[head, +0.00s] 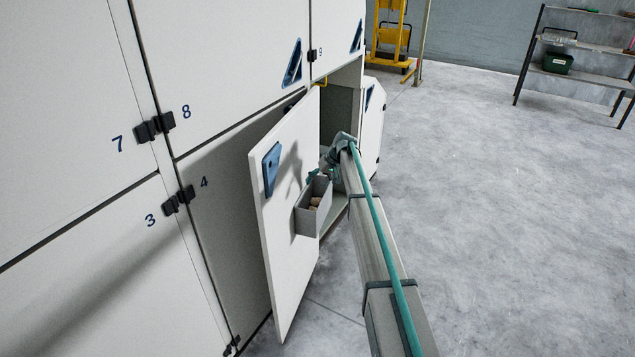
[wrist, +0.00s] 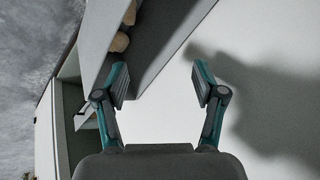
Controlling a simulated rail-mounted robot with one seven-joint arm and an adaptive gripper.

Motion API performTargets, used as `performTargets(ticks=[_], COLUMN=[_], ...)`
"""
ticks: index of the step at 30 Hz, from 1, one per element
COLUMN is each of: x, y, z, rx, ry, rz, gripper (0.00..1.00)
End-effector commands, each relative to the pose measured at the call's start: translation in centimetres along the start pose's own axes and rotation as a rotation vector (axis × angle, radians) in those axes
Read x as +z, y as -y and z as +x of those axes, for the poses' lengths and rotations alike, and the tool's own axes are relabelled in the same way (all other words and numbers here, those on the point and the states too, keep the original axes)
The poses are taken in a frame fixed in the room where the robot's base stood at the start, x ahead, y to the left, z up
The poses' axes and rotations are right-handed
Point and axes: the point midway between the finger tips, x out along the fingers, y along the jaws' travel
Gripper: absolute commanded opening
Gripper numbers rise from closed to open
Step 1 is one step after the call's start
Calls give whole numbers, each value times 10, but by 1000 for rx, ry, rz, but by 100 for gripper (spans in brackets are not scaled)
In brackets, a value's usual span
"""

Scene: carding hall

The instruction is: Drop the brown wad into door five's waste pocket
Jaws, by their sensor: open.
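A white door (head: 284,205) with a blue handle stands swung open in the head view. No number shows on it. A grey waste pocket (head: 311,221) is fixed to this door. Brown lumps (head: 315,201) lie inside the pocket. In the wrist view, the pocket (wrist: 96,40) is at the upper left, with two tan-brown wads (wrist: 119,42) (wrist: 130,13) showing inside it. My gripper (wrist: 160,84) is open with nothing between its fingers, close to the pocket and facing the door.
Closed white doors numbered 3, 4, 7, 8 and 9 fill the left of the head view. An open compartment (head: 341,110) lies behind the open door. A shelf rack (head: 573,75) and a yellow cart (head: 391,40) stand far back. The floor to the right is clear.

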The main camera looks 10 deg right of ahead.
Motion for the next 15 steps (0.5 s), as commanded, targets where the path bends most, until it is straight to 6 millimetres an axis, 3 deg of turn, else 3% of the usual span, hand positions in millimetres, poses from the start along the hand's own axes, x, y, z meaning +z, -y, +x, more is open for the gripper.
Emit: performTargets(ticks=[8,15], x=[1,0], y=[0,0], z=[-32,-80], rx=[1,1], ry=[-1,-3], rz=[0,0], gripper=[70,70])
